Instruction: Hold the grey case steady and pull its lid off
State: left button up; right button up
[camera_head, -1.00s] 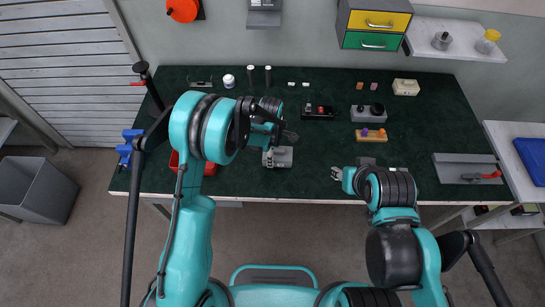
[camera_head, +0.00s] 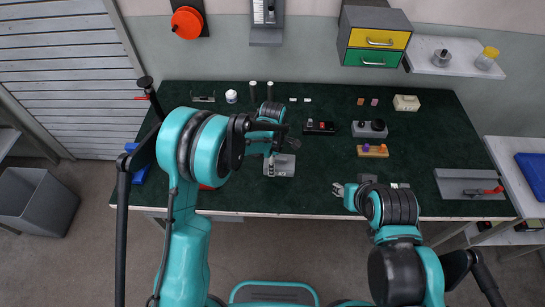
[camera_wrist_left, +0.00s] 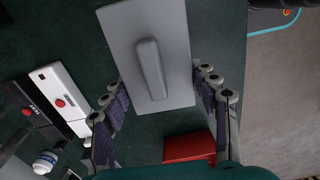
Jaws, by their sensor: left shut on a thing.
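The grey case (camera_head: 284,170) sits on the dark green bench near its front edge, just in front of my left gripper (camera_head: 284,138). In the left wrist view, the case (camera_wrist_left: 118,45) shows from above, with a raised bar (camera_wrist_left: 151,68) along its flat lid. The left gripper's fingers (camera_wrist_left: 162,98) stand on either side of the case and are shut on it; their exact contact is hard to see. My right gripper (camera_head: 338,188) is to the right of the case, over the front edge, empty, with its small fingertips apart.
A red bin (camera_wrist_left: 190,147) is close beside the left fingers. Behind the case are a black switch box (camera_head: 319,128), a grey box with a black knob (camera_head: 362,130) and a wooden block with purple pegs (camera_head: 372,151). A grey plate with a red handle (camera_head: 468,184) lies at the right.

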pick_arm(q)
jog(key=shift+f, duration=3.05)
jog(key=shift+f, duration=0.15)
jog(key=o, duration=1)
jog(key=c, duration=1.1)
jog(key=shift+o, duration=0.2)
jog(key=shift+s+f+b, duration=0.1)
jog(key=shift+f+b, duration=0.1)
jog(key=shift+b, duration=0.25)
